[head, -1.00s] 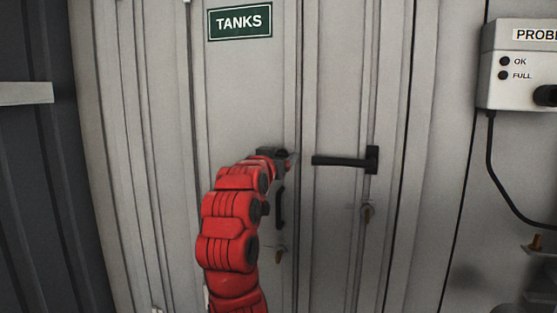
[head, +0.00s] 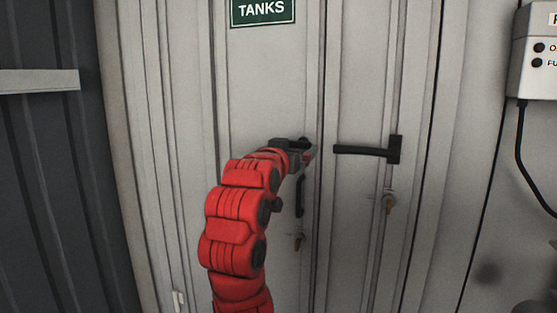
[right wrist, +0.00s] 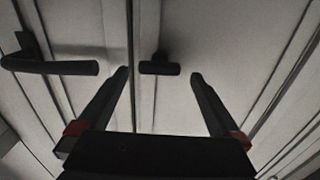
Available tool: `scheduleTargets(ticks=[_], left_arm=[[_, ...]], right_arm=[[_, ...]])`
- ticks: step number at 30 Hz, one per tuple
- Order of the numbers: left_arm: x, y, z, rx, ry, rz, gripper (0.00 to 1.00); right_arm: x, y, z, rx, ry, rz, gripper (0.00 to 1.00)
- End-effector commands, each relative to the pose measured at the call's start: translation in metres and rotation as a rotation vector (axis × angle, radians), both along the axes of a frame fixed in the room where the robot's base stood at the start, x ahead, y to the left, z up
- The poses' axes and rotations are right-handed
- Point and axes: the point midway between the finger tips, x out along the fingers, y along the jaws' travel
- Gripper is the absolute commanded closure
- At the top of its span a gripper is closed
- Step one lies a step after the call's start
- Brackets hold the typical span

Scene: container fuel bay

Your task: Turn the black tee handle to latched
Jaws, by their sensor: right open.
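A black handle on the left door stands beside the door seam. In the head view its lower part (head: 300,196) hangs upright below my right gripper (head: 306,150), which hides its top. In the right wrist view a short black bar on a mount (right wrist: 159,68), which looks like the tee handle, lies between the open fingertips of my right gripper (right wrist: 160,75). I cannot tell whether the fingertips reach around it; no contact shows. The gripper is empty. My left gripper is not in view.
A black lever handle (head: 366,151) lies level on the right door, its free end towards my gripper. Keyed locks sit below the handles, one on the right door (head: 389,203). A green TANKS sign (head: 262,11) is above; a probe box (head: 534,60) with cable is at right.

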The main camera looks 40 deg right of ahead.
Motion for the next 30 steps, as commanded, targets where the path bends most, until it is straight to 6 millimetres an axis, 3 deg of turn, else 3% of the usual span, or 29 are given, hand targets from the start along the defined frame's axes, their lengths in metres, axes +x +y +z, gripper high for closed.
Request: scheduleTargets(ticks=[6, 12, 19, 30], left_arm=[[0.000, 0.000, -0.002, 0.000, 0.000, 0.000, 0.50], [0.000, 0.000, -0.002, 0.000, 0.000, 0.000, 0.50], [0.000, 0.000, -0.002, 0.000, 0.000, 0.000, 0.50], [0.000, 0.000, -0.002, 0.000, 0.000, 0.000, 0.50]], right_arm=[[-0.034, 0.052, 0.002, -0.004, -0.007, 0.005, 0.00], [-0.058, 0.087, 0.002, -0.001, -0.004, 0.005, 0.00], [-0.071, 0.104, 0.002, -0.001, -0.003, 0.001, 0.00], [-0.072, 0.105, 0.002, -0.001, -0.003, 0.000, 0.00]])
